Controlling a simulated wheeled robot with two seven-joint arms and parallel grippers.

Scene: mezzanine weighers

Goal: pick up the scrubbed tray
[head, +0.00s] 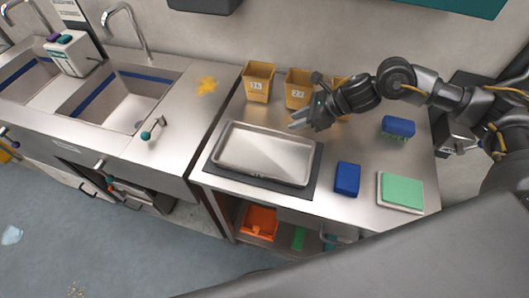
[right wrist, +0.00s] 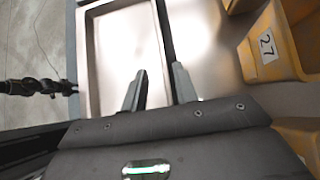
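The scrubbed tray (head: 264,153) is a shiny, shallow metal rectangle. It lies flat on a dark mat (head: 309,187) on the steel bench. It also shows in the right wrist view (right wrist: 118,50), bare and empty. My right gripper (head: 297,125) is by the tray's far right corner. In the right wrist view its two fingers (right wrist: 161,84) are apart with nothing between them; one overlaps the tray and the other lies beyond its rim. I cannot tell their exact height over the rim. My left gripper does not show in the head view.
Yellow numbered bins (head: 258,82) stand along the wall behind the tray. A blue block (head: 347,178), a green sponge on a dish (head: 401,191) and a blue brush (head: 398,126) lie to the right. Steel sinks (head: 122,99) are at left.

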